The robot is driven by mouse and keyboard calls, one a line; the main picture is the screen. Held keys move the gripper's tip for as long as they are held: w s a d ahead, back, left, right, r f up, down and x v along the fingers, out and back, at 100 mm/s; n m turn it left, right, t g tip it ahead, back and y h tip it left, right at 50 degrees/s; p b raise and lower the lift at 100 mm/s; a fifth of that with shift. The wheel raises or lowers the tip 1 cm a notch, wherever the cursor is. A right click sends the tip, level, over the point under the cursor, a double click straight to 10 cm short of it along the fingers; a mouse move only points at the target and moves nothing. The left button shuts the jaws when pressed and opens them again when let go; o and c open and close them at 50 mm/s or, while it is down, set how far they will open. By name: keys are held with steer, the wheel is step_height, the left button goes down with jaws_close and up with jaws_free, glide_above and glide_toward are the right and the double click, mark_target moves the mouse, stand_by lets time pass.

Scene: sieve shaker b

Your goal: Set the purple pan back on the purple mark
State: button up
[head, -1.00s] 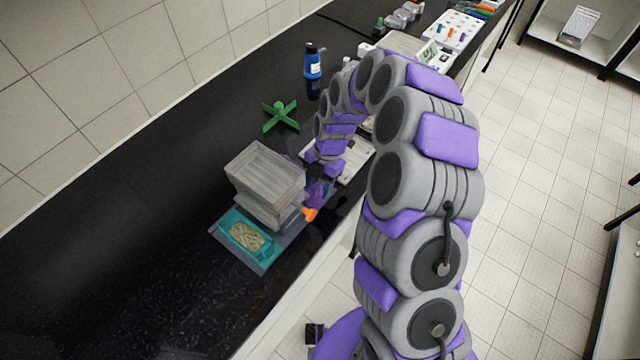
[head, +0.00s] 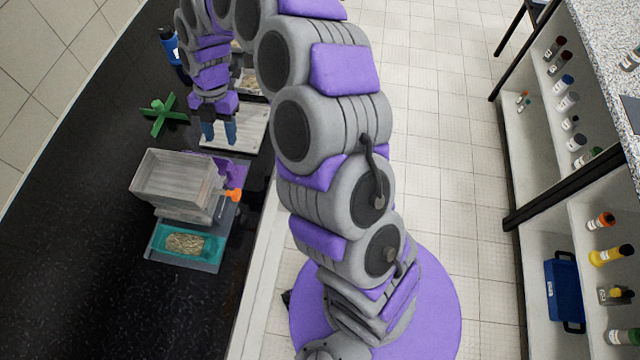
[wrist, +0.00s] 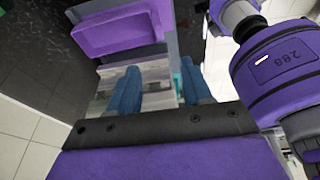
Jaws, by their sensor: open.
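The purple pan (head: 236,172) shows in the head view at the back of the sieve shaker, partly hidden by the shaker's grey box (head: 178,178). In the wrist view the purple pan (wrist: 120,34) is at the top, tilted in the picture, with a raised rim; it looks empty. My gripper (head: 218,132) is open and empty, with its blue fingers pointing down above a pale plate beside the shaker. The fingers (wrist: 160,90) also show in the wrist view, apart from the pan. I cannot make out a purple mark; it may be hidden.
A teal pan (head: 159,243) of grain sits at the shaker's front. An orange knob (head: 234,195) sticks out at its right. A green cross-shaped piece (head: 163,114) and a blue bottle (head: 170,45) stand further back. The black counter (head: 75,220) is clear at left.

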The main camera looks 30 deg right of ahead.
steer(key=s+d+r+m, duration=0.2)
steer(key=s+r+m, duration=0.3)
steer(key=s+r, duration=0.15)
steer(key=s+d+r+m, duration=0.3)
steer(key=s+r+m, duration=0.25)
steer(key=s, duration=0.25)
steer(key=s+d+m+h, duration=0.1)
steer(key=s+d+m, duration=0.3)
steer(key=s+m, duration=0.5)
steer(key=s+d+m+h, duration=0.1)
steer(key=s+d+m, duration=0.2)
steer(key=s+m, duration=0.5)
steer(key=s, duration=0.2)
steer(key=shift+s+d+m+t, duration=0.3)
steer(key=shift+s+d+m, duration=0.05)
steer(key=shift+a, duration=0.1)
